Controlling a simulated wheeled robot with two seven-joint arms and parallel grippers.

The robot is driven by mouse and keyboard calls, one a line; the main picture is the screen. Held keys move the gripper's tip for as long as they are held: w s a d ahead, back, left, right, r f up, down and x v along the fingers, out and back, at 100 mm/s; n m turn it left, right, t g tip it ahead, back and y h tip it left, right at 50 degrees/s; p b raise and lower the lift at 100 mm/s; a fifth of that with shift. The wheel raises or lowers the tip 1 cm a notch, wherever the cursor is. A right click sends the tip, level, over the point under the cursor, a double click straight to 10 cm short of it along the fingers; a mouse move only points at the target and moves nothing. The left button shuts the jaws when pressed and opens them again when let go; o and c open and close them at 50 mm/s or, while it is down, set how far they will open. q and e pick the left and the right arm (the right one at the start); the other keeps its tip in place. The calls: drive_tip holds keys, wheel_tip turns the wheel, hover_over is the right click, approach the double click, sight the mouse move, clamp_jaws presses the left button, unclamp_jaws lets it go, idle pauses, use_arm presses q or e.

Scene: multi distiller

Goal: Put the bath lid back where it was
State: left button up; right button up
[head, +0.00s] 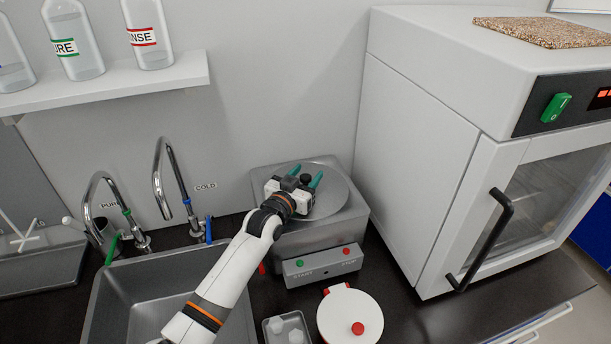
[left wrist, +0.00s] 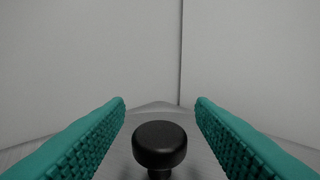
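The bath (head: 345,228) is a grey metal box with a front panel marked START and STOP, standing on the dark counter. The bath lid (head: 336,197) is a round grey metal disc lying on top of the bath, with a black knob (head: 306,180) at its middle. My left gripper (head: 306,175) is over the lid with its teal fingers apart on either side of the knob. In the left wrist view the knob (left wrist: 160,146) stands between the open fingers, with a gap on each side. My gripper hides part of the lid. My right gripper is not in view.
A white oven-like cabinet (head: 417,130) stands close on the right. A white round vessel with a red knob (head: 350,316) and a small grey tray (head: 286,322) sit in front of the bath. A sink (head: 105,310) with taps is on the left, below a bottle shelf (head: 110,88).

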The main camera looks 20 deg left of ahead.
use_arm(q)
drive_tip(key=shift+r, duration=0.35)
drive_tip(key=shift+r+p, duration=0.55)
drive_tip(key=s, duration=0.3)
drive_tip(key=s+a+b, duration=0.1)
drive_tip(key=s, duration=0.3)
drive_tip(key=s+a+b, duration=0.1)
drive_tip(key=s, duration=0.3)
drive_tip(key=shift+f, duration=0.35)
drive_tip(key=shift+s+a+r, duration=0.1)
drive_tip(key=shift+s+a, duration=0.05)
drive_tip(key=shift+s, duration=0.3)
